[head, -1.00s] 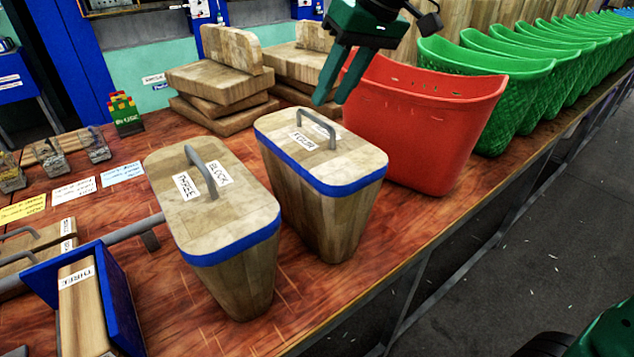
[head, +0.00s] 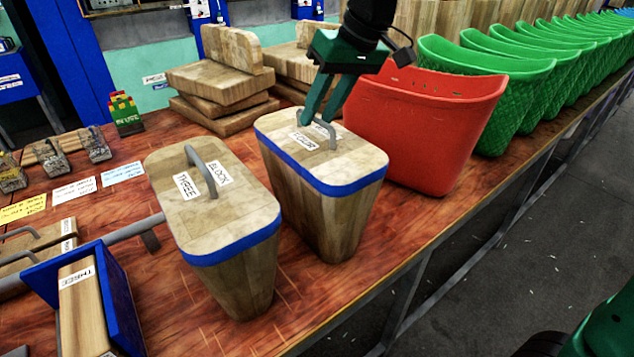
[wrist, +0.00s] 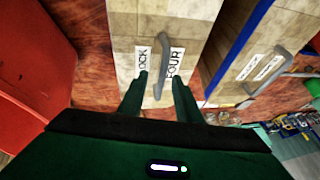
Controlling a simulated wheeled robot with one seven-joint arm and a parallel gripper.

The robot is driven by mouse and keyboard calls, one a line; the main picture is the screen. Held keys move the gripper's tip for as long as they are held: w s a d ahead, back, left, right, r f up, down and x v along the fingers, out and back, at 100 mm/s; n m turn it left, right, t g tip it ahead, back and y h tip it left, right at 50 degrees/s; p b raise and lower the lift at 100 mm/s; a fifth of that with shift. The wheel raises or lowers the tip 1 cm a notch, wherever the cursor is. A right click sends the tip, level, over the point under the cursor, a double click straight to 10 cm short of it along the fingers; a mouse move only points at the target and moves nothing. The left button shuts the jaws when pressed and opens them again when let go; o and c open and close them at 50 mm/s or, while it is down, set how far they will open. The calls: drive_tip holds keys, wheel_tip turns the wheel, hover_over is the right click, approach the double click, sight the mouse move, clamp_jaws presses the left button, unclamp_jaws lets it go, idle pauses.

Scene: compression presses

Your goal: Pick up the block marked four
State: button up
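The block marked four (head: 335,215) is a tapered wooden block with a blue band, standing upright on the table. Its lid has a grey handle (head: 329,128) and a label reading FOUR, partly covered by my gripper. My gripper (head: 314,115) is green and open, with its fingers just above the lid at the handle. In the wrist view, the two fingertips (wrist: 160,78) lie on either side of the handle's near part, over the labels. I cannot tell whether they touch the handle. The similar block marked three (head: 235,270) stands to the left; it also shows in the wrist view (wrist: 239,45).
A red bin (head: 430,130) stands close to the right of block four, with green bins (head: 500,100) beyond. Stacked wooden slabs (head: 215,90) lie behind. A blue-sided press (head: 118,300) is at the lower left. The table's front edge is near the blocks.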

drive_tip(key=shift+f, duration=0.2)
idle(0.3)
clamp_jaws()
idle(1.2)
drive_tip(key=shift+r, duration=0.1)
